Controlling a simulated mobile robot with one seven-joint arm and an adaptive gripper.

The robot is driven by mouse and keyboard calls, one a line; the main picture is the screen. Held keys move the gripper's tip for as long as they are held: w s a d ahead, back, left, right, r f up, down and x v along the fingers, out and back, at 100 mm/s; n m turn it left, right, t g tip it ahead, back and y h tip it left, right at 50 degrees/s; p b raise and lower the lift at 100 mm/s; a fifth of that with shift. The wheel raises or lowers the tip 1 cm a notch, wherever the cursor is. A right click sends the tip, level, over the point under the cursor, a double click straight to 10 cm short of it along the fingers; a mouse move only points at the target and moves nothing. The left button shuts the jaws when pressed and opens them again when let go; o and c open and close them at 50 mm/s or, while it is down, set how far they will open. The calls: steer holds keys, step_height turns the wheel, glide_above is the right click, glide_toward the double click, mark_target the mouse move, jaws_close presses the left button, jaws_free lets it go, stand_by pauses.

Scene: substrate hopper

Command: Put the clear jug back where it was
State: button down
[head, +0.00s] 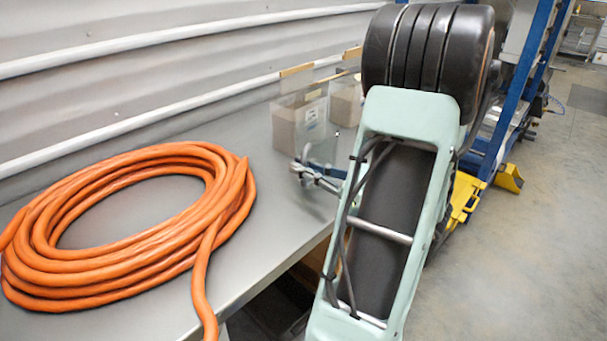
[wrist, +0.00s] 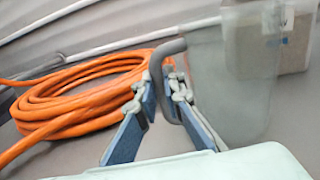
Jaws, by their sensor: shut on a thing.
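The clear jug (wrist: 232,95) stands upright, close up, at the right of the wrist view. Its grey handle (wrist: 160,62) curves down between the blue fingers of my gripper (wrist: 168,118), which is shut on it. In the head view my gripper (head: 322,178) is over the right part of the grey bench (head: 262,228). There the jug is faint and partly hidden by my arm. I cannot tell whether its base touches the bench.
A coiled orange hose (head: 130,225) fills the left of the bench. A clear bin (head: 290,122) with brownish contents and a label stands behind the jug, with another bin (head: 345,103) beside it. A corrugated wall (head: 150,65) runs along the back.

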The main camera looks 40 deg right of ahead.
steer(key=shift+f, duration=0.55)
steer(key=shift+f, duration=0.15)
steer(key=c, duration=2)
jaws_free()
steer(key=shift+c, duration=0.2)
steer(key=shift+s+d+r, duration=0.1)
steer(key=shift+s+r, duration=0.05)
steer(key=shift+r, duration=0.05)
steer(key=v, duration=1.1)
steer(key=shift+s, duration=0.35)
